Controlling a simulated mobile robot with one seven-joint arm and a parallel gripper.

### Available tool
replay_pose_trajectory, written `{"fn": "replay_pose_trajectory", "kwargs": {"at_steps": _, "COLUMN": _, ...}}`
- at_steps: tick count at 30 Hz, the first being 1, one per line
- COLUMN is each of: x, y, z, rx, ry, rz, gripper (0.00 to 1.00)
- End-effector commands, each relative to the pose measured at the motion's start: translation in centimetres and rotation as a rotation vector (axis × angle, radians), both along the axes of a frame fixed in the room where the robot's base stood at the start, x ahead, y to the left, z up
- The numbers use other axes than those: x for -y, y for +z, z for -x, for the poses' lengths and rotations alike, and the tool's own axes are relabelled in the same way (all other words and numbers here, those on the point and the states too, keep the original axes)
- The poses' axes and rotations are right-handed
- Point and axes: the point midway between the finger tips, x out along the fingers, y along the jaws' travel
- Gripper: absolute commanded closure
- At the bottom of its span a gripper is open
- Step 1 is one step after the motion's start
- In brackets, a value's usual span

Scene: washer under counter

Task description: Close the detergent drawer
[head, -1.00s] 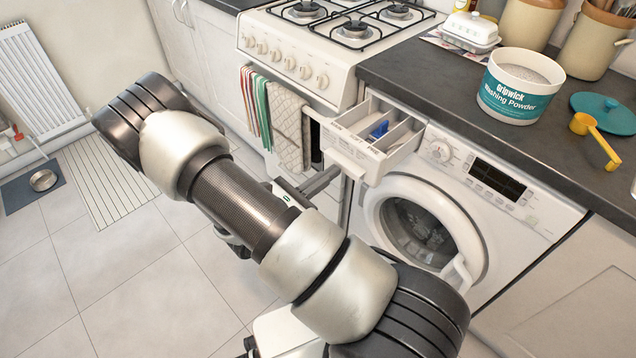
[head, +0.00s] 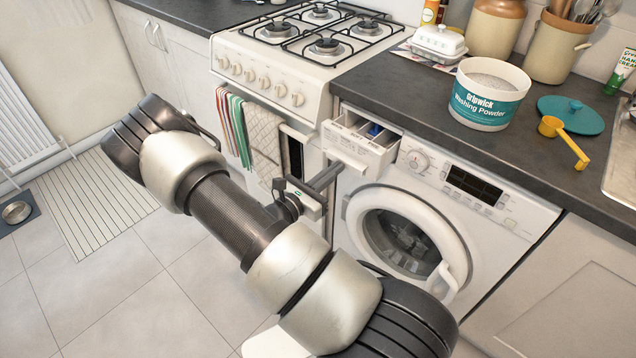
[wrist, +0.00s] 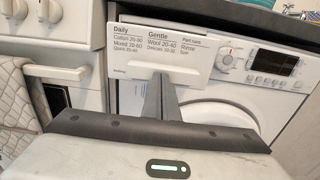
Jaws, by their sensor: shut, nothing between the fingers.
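The white detergent drawer (head: 358,148) sticks out of the top left of the washing machine (head: 470,215), with part of its inside and a blue insert (head: 374,130) showing. In the wrist view its labelled front (wrist: 158,55) faces me. My gripper (head: 333,172) is shut and empty, with its fingers pointing at the lower part of the drawer front. In the wrist view the closed fingertips (wrist: 161,80) overlap the lower edge of that front; they look to be at or very near it, and I cannot tell if they touch.
The washer's round door (head: 408,235) is below the drawer. A cooker (head: 290,60) with hanging towels (head: 262,145) stands to the left. The dark counter (head: 420,95) above holds a washing powder tub (head: 488,95) and a yellow scoop (head: 562,138). Floor in front is clear.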

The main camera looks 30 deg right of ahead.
Motion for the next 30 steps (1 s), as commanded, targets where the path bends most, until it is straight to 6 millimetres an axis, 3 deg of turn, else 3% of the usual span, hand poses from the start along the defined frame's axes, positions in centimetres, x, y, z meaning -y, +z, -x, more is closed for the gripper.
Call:
{"fn": "replay_pose_trajectory", "kwargs": {"at_steps": 6, "x": 4.7, "y": 0.0, "z": -1.6, "rx": -0.001, "ry": -0.003, "rz": 0.001, "gripper": 1.0}}
{"fn": "replay_pose_trajectory", "kwargs": {"at_steps": 12, "x": 7.5, "y": 0.0, "z": -2.7, "rx": 0.0, "ry": -0.001, "rz": 0.001, "gripper": 1.0}}
{"fn": "replay_pose_trajectory", "kwargs": {"at_steps": 18, "x": 8.8, "y": 0.0, "z": -3.2, "rx": 0.0, "ry": -0.001, "rz": 0.0, "gripper": 1.0}}
{"fn": "replay_pose_trajectory", "kwargs": {"at_steps": 30, "x": 9.3, "y": 0.1, "z": -3.4, "rx": 0.001, "ry": 0.001, "rz": 0.003, "gripper": 1.0}}
